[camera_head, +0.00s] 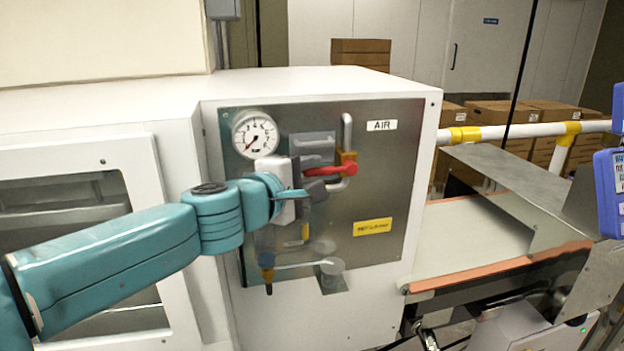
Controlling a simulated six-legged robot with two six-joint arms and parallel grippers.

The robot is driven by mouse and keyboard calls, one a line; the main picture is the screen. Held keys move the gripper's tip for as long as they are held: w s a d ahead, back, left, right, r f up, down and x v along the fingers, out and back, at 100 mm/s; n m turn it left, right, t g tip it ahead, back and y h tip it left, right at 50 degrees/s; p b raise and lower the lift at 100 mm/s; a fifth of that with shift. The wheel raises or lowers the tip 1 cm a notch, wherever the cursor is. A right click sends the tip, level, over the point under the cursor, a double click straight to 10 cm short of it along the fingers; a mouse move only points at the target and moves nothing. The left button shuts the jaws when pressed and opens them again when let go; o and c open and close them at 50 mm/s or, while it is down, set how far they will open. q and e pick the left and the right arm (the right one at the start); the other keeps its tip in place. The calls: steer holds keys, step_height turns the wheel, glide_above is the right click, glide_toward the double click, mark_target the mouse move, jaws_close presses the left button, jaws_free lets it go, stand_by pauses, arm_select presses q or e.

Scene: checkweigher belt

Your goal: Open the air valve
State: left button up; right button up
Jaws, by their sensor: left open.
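The air valve has a red lever handle (328,171) that lies about level on the metal panel (390,190), its round end at a brass-coloured fitting (346,158) on the right. A label reading AIR (382,125) is at the upper right of the panel. The round gauge (255,135) at the upper left has its red needle pointing to the lower left. My left gripper (316,186) is open in front of the panel, just below and left of the red handle. I cannot tell whether it touches the handle. It hides part of the panel's piping. My right gripper is not in view.
A yellow label (372,227) is low on the panel. A bowl-bottomed unit with a small bracket (332,275) is below my gripper. The conveyor belt (480,235) with metal guards is at the right. Cardboard boxes (500,115) stand behind a white rail.

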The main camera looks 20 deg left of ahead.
arm_select(q)
steer(key=shift+w+d+f, duration=0.1)
steer(key=shift+w, duration=0.6)
jaws_close()
steer(key=shift+r+p, duration=0.2)
steer(key=shift+p, duration=0.2)
steer(key=m+g+p, duration=0.1)
steer(key=p, duration=0.4)
steer(key=r+y+p, duration=0.1)
steer(key=p, duration=0.4)
steer(key=shift+w+d+r+m+g, duration=0.15)
steer(key=shift+r+m+g, duration=0.1)
steer(key=shift+m+g, duration=0.15)
